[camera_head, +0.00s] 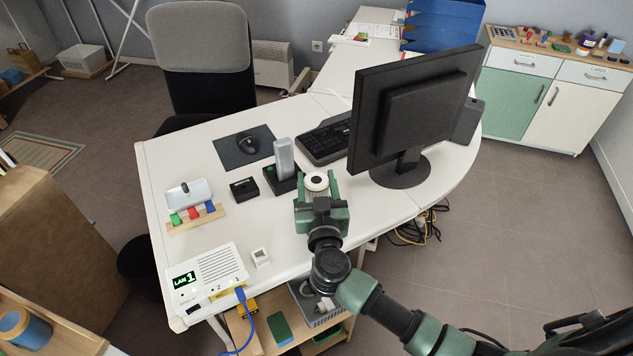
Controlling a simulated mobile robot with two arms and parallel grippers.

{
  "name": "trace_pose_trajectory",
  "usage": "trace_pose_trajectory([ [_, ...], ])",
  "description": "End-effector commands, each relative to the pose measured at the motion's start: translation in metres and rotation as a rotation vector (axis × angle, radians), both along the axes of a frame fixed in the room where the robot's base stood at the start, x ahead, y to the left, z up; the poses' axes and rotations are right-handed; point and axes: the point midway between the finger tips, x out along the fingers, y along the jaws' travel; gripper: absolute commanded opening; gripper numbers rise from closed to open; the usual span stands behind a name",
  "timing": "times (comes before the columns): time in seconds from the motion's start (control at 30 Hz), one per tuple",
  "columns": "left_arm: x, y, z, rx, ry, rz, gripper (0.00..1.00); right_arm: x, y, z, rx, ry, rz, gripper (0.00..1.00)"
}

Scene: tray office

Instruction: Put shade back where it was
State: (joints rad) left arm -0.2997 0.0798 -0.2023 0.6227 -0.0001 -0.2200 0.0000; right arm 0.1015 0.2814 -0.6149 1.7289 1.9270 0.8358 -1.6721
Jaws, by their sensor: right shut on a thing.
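My right gripper (317,179) reaches over the front of the white desk (375,222), its green fingers pointing toward the back. It is shut on a small cream round piece (317,182) with a dark centre, which looks like the shade. I cannot tell whether this piece touches the desk. Just left of it and a little behind, a grey translucent cylinder (284,155) stands upright on a black base (280,185) with a green spot. My left gripper is not in view.
A small black box (244,189) lies left of the black base. The keyboard (326,142) and monitor (412,107) stand behind and right. A mouse mat (232,152), a rack with coloured pieces (192,217) and a LAN box (207,276) are left. Desk front centre is mostly clear.

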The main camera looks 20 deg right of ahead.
Motion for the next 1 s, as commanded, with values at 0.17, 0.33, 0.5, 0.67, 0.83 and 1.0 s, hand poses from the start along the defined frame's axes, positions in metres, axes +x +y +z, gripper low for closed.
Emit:
trace_pose_trajectory([
  [0.17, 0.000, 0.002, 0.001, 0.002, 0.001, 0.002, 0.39, 0.000, 0.000, -0.002, 0.000, -0.001, -0.001, 0.03],
  [0.33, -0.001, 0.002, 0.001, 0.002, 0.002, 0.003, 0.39, 0.000, 0.000, -0.004, 0.000, 0.000, -0.001, 0.75],
  [0.5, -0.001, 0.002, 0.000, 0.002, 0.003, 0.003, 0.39, 0.000, 0.000, -0.004, 0.000, 0.000, -0.001, 0.75],
  [0.67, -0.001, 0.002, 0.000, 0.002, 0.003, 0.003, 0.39, 0.000, 0.000, -0.001, 0.001, -0.001, 0.000, 0.75],
  [0.83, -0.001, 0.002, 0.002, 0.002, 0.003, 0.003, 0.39, -0.019, 0.004, -0.001, 0.001, 0.004, 0.002, 0.75],
  [1.0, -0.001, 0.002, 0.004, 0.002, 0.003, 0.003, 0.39, -0.056, 0.011, 0.000, 0.002, 0.004, 0.001, 0.75],
])
